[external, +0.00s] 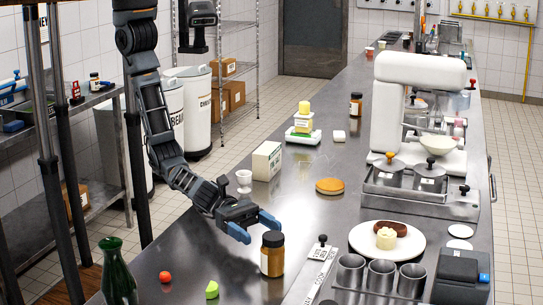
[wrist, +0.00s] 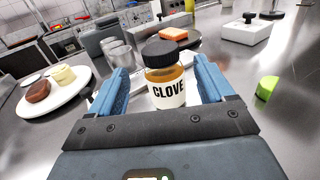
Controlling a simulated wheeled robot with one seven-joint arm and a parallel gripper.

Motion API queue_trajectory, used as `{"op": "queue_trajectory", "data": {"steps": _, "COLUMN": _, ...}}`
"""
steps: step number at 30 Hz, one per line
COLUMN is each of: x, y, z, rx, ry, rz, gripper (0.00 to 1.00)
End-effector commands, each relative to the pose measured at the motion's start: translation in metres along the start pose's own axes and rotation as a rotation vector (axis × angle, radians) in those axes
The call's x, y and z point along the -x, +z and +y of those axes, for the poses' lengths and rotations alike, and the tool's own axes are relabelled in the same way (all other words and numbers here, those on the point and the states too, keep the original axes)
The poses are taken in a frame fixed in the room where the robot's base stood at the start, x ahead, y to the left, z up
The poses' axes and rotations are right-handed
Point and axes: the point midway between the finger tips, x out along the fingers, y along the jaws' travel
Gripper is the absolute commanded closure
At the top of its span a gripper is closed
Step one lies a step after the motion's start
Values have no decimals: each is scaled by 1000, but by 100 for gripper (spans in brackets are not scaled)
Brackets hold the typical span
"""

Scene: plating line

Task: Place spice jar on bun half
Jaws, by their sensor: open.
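The spice jar (external: 272,254) is amber with a dark lid and stands upright on the steel counter. Its white label reads CLOVE in the wrist view (wrist: 166,92). My gripper (external: 256,228) is open beside the jar, low over the counter. In the wrist view its blue fingers (wrist: 165,80) appear on either side of the jar, with gaps showing; how far they reach around it is hard to tell. The bun half (external: 330,186) is a round golden-brown disc lying flat on the counter, farther back and right of the jar, with nothing on it.
A white plate (external: 360,243) with a patty and a pale piece lies right of the jar. Metal cups (external: 382,277) stand in front of it. A red ball (external: 165,277) and a green piece (external: 212,289) lie left. A carton (external: 266,161) stands left of the bun half.

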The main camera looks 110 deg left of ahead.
Motion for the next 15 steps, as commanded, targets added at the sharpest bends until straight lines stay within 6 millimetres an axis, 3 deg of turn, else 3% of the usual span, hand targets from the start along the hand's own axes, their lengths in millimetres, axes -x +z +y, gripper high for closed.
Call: {"op": "queue_trajectory", "data": {"steps": 15, "x": -51, "y": 0, "z": -4, "rx": 1, "ry": -10, "rz": -5, "gripper": 19}}
